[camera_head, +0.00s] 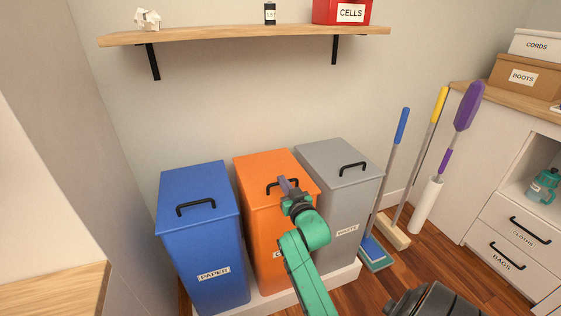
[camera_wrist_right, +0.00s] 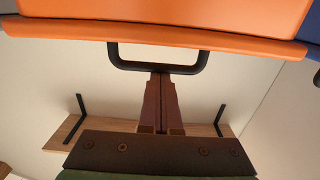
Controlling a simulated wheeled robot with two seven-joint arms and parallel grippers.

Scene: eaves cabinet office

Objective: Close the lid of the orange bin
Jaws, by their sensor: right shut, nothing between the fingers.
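The orange bin (camera_head: 262,235) stands between the blue and the grey bin. Its lid (camera_head: 262,164) looks down, lying flat on top like the neighbouring lids. A black handle (camera_head: 273,185) is on the lid, partly hidden by my right gripper (camera_head: 284,183). My right gripper is shut and empty, at the handle. In the right wrist view the fingertips (camera_wrist_right: 160,76) reach the black handle bar (camera_wrist_right: 155,67) beside the orange lid (camera_wrist_right: 160,30); I cannot tell whether they touch it.
The blue PAPER bin (camera_head: 202,250) and the grey WASTE bin (camera_head: 340,215) stand close on either side, lids down. A shelf (camera_head: 240,36) hangs on the wall above. Brooms and a mop (camera_head: 388,235) lean right, beside a white cabinet (camera_head: 480,150).

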